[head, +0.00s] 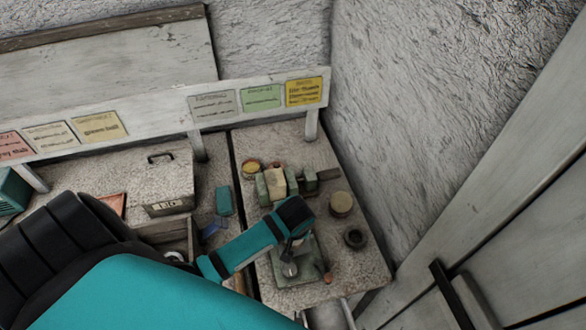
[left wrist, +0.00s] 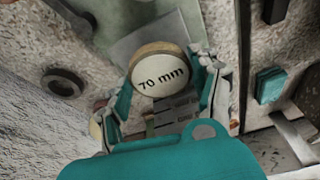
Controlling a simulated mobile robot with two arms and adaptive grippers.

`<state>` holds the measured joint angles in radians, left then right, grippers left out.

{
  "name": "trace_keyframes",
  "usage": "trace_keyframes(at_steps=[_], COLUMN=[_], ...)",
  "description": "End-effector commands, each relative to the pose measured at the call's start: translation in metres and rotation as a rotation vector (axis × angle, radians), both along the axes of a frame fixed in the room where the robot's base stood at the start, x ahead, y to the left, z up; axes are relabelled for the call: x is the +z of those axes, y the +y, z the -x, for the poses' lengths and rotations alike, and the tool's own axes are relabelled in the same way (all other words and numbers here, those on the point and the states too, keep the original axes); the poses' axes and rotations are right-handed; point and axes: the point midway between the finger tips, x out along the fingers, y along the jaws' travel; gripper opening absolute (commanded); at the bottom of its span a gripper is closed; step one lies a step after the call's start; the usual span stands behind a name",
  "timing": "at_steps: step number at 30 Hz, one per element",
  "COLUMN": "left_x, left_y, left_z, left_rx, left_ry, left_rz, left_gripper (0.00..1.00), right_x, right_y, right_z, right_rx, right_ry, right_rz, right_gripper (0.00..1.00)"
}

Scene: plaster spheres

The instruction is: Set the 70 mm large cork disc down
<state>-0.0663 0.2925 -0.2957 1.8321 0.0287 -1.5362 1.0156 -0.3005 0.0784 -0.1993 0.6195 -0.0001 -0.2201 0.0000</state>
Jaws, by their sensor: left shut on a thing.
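The large cork disc (left wrist: 162,72) has a brown cork rim and a pale face marked "70 mm". In the left wrist view my left gripper (left wrist: 163,84) is shut on it, with a finger on either side. In the head view my left gripper (head: 291,254) points down over a grey-green plate (head: 312,277) on the right-hand bench. The disc is hard to make out there. Whether it touches anything below cannot be told. My right gripper is not in view.
A cork-coloured round piece (head: 341,204) and a dark ring (head: 355,238) stand right of the plate. Several small blocks (head: 275,184) stand behind it. A teal block (head: 222,200) lies to the left. A rough wall closes off the right side.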

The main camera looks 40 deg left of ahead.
Motion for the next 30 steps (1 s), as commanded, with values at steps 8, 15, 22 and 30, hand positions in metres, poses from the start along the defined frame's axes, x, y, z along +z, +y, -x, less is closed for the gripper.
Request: trace_keyframes(at_steps=[8,15,22,30], left_x=[-0.001,-0.006,-0.011,-0.014], left_y=[0.0,0.0,0.0,0.0], left_z=[0.0,0.0,0.0,0.0], left_rx=[0.0,0.0,0.0,0.0], left_ry=[0.0,-0.001,0.001,0.0], left_rz=[0.0,0.001,0.001,0.0], left_gripper=[0.48,0.48,0.48,0.75], right_x=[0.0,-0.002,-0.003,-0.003], right_y=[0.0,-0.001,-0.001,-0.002], right_z=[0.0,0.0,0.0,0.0], right_rx=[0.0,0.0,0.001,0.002], right_ry=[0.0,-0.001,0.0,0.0], right_rz=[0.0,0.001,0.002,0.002], right_gripper=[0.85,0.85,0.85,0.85])
